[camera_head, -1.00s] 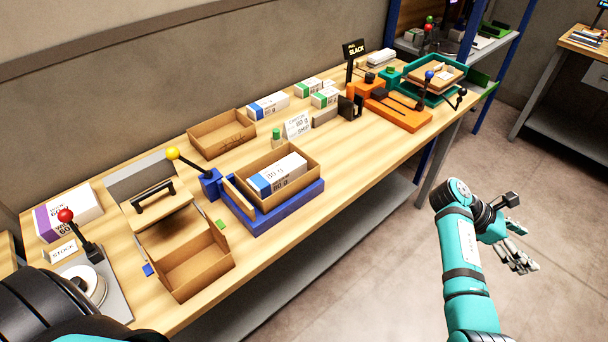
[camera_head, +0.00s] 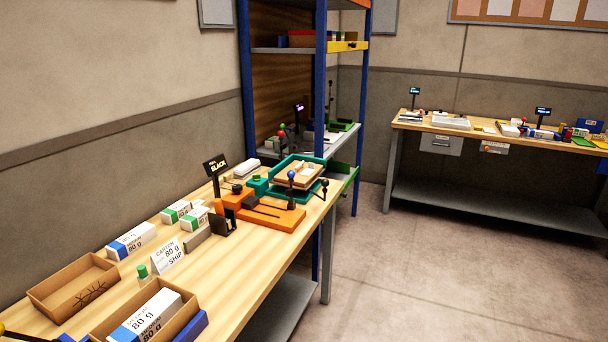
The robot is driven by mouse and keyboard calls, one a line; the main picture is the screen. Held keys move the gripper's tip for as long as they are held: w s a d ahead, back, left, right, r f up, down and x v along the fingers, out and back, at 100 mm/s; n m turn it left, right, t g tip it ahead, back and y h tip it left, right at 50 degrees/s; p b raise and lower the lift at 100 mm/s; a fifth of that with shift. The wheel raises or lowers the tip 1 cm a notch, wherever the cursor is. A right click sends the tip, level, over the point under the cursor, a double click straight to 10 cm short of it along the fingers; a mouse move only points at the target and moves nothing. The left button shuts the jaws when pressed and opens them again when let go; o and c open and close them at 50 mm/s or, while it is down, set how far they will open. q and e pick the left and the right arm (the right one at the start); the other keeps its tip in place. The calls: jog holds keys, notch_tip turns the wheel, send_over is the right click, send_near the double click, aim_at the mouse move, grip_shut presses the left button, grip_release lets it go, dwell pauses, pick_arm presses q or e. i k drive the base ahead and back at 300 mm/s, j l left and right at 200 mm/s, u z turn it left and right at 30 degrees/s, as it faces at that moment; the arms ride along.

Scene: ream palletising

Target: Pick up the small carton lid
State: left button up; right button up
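No thing in view is clearly marked as the small carton lid. A flat brown cardboard piece (camera_head: 299,175), which may be a lid, lies in the teal tray (camera_head: 268,182) at the far end of the bench. A shallow open cardboard box (camera_head: 44,299) with dark marks on its side sits empty at the left; it could also be a lid. An open carton (camera_head: 178,323) at the bottom holds a white and blue 80 g ream (camera_head: 146,316).
An orange fixture (camera_head: 285,222) with dark levers stands before the teal tray. White packs (camera_head: 131,241) and a carton sign (camera_head: 167,258) line the bench (camera_head: 250,262). A blue-posted shelf (camera_head: 321,110) stands behind; another bench (camera_head: 450,128) is at the right. Open floor (camera_head: 400,270) lies between.

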aim_at(300, 180)
jog(key=i+l+u, duration=0.1)
jog(key=i+l, duration=0.45)
jog(key=i+l+u, duration=0.1)
jog(key=i+l, duration=0.45)
jog(key=l, duration=0.15)
jog(key=i+l+u, duration=0.1)
jog(key=i+l, duration=0.45)
jog(key=l, duration=0.1)
